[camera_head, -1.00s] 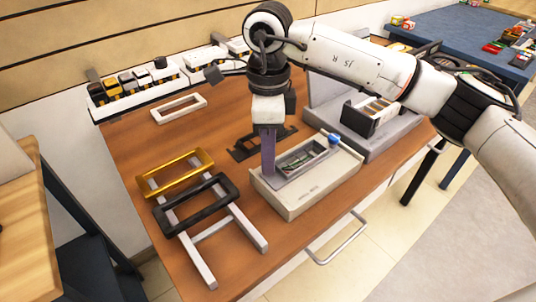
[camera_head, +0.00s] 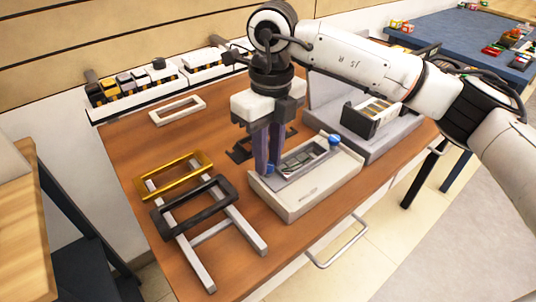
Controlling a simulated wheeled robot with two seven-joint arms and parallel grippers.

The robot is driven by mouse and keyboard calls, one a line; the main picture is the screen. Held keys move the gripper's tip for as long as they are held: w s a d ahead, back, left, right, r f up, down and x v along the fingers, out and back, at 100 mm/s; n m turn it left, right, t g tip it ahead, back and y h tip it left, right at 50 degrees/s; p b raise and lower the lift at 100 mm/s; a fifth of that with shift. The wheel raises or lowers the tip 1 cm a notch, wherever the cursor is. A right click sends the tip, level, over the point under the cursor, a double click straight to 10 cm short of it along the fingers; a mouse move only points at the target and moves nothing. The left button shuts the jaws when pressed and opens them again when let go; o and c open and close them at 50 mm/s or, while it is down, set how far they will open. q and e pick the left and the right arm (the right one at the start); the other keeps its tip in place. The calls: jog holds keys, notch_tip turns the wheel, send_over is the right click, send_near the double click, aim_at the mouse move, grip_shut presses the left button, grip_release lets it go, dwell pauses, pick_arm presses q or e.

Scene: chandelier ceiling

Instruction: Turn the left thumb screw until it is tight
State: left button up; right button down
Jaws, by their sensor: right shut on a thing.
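My right gripper (camera_head: 270,168) points straight down at the left end of the cream box-shaped fixture (camera_head: 318,192). Its purple-grey fingers are shut on the left thumb screw, which they hide. A blue thumb screw (camera_head: 334,140) shows at the right end of the fixture. Between the two ends a grey recess holds a greenish part (camera_head: 302,160). My left gripper is not in view.
A gold frame (camera_head: 174,176) and a black frame (camera_head: 194,206) rest on white bars to the left. A white frame (camera_head: 177,110) lies behind. A grey stand (camera_head: 375,145) is right of the fixture.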

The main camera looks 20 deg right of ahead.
aim_at(270, 162)
jog(key=shift+r+m, duration=0.1)
jog(key=shift+m, duration=0.3)
jog(key=c, duration=1.6)
grip_release()
jog(key=shift+o, duration=0.2)
notch_tip(270, 162, up, 10)
jog(key=shift+d+r, duration=0.15)
jog(key=shift+d, duration=0.05)
jog(key=shift+w, duration=0.1)
